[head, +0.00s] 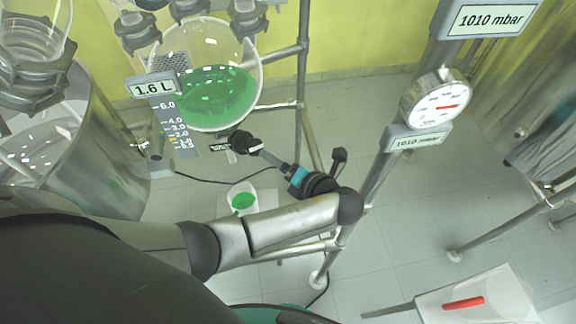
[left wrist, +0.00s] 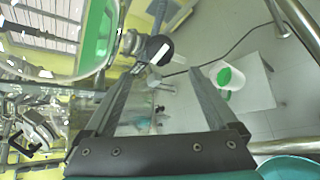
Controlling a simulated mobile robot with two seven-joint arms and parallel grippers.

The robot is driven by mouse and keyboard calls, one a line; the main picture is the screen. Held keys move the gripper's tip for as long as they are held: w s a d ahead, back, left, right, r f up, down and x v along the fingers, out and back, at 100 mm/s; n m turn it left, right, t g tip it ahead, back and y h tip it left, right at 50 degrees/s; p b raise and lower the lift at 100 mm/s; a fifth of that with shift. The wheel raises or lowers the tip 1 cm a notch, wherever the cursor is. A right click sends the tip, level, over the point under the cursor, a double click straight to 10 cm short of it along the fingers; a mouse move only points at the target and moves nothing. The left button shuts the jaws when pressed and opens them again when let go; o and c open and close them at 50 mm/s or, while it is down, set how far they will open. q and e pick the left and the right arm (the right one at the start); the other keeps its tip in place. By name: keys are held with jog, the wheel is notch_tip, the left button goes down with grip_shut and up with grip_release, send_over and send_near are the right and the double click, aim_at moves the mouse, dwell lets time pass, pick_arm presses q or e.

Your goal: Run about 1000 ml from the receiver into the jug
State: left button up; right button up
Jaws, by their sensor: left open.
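The receiver (head: 208,100) is a round glass vessel holding green liquid, and its label (head: 156,87) reads 1.6 L. Its green contents also show in the left wrist view (left wrist: 98,28). The black outlet valve knob (head: 240,141) sits below it and shows in the left wrist view (left wrist: 158,50). The white jug (head: 243,188) stands low beneath, with green liquid inside; it also shows in the left wrist view (left wrist: 231,78). My left gripper (head: 264,154) is open and empty, its fingertips close to the knob; contact is unclear. My right gripper is out of view.
A steel frame post (head: 375,172) with a round gauge (head: 436,98) stands right of my arm; displays read 1010 mbar. A large metal vessel (head: 100,165) stands at left. A white tray (head: 480,290) with a red bar is at lower right. A black cable (head: 205,180) crosses the floor.

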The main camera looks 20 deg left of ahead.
pick_arm(q)
jog(key=shift+v, duration=1.6)
